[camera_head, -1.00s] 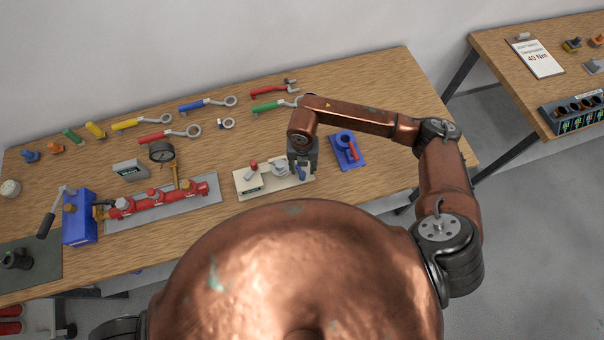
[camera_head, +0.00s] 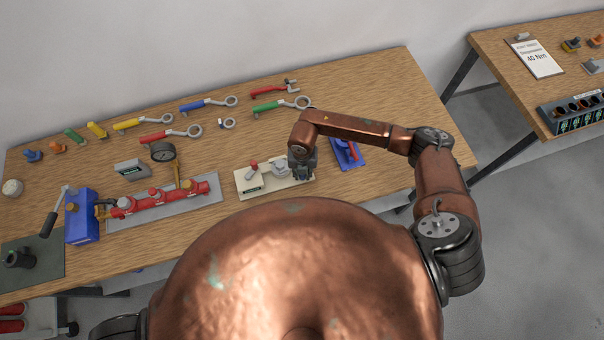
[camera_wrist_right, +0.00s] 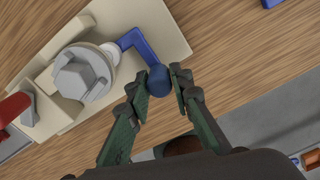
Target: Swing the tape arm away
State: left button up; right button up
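A cream fixture base (camera_head: 245,189) stands near the front edge of the bench, with a grey ribbed valve part (camera_wrist_right: 82,76) on it. A blue arm (camera_wrist_right: 139,41) reaches out over the base and ends in a round blue knob (camera_wrist_right: 158,80). My right gripper (camera_wrist_right: 160,84) is at that knob, one finger on each side. The finger gap is about as wide as the knob; I cannot tell whether both fingers press on it. In the head view my right gripper (camera_head: 302,172) hides the blue arm. My left gripper is not in view.
A red-handled part (camera_wrist_right: 15,107) stands at the other end of the base. A blue fixture (camera_head: 347,152) is just right of my gripper. A red pipe assembly (camera_head: 160,199) lies to the left.

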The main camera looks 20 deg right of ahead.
grip_shut()
jog(key=shift+d, duration=0.1)
jog(key=n+b, duration=0.1)
jog(key=d+n+b, duration=0.1)
jog(key=shift+w+f+b, duration=0.15)
jog(key=shift+b, duration=0.2)
jog(key=n+b, duration=0.1)
jog(key=d+n+b, duration=0.1)
jog(key=n+b, duration=0.1)
jog(key=shift+w+d+n, duration=0.25)
jog(key=shift+d+n, duration=0.05)
jog(key=shift+n, duration=0.1)
jog(key=shift+w+d+n+b, duration=0.25)
jog(key=shift+d+n+b, duration=0.05)
jog(key=shift+n+b, duration=0.6)
jog(key=shift+w+d+n+b, duration=0.25)
jog(key=shift+d+n+b, duration=0.05)
jog(key=shift+n+b, duration=0.55)
jog(key=shift+r, duration=0.2)
